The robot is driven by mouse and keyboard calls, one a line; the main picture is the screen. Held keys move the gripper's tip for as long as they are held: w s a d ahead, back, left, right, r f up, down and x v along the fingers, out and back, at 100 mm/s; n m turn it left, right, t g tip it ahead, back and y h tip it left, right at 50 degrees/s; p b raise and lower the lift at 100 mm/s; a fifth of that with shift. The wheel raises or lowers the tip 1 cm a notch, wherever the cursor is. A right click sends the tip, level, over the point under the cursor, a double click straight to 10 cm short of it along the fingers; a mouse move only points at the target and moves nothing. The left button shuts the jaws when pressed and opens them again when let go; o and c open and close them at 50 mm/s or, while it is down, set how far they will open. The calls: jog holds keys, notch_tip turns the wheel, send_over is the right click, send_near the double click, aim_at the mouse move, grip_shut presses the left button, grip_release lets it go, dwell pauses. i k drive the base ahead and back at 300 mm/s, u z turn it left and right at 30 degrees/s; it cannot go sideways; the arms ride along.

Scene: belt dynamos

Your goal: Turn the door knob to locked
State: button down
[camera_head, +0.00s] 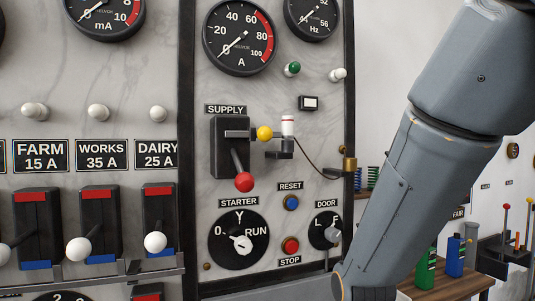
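The door knob (332,235) is a small grey knob on a round black dial (320,226) under a DOOR label (325,204), at the lower right of the marble panel. The dial shows the letters L at left and F at right. The knob's grey part lies toward the right side of the dial, below the F; its exact pointing is too small to tell. My arm comes down from the upper right, and its lowest visible part is just below and right of the dial. My gripper is not in view, so its state and hold are hidden.
Left of the dial are a blue RESET button (291,202), a red STOP button (291,246) and a larger STARTER dial (237,240). Above is the SUPPLY switch with a red-balled lever (244,182). A wooden shelf (450,288) with coloured cylinders stands behind my arm.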

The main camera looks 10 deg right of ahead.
aim_at(333, 235)
jog(key=z, duration=0.05)
jog(key=k, duration=1.15)
jog(key=z, duration=0.1)
jog(key=i, duration=0.75)
jog(key=z, duration=0.5)
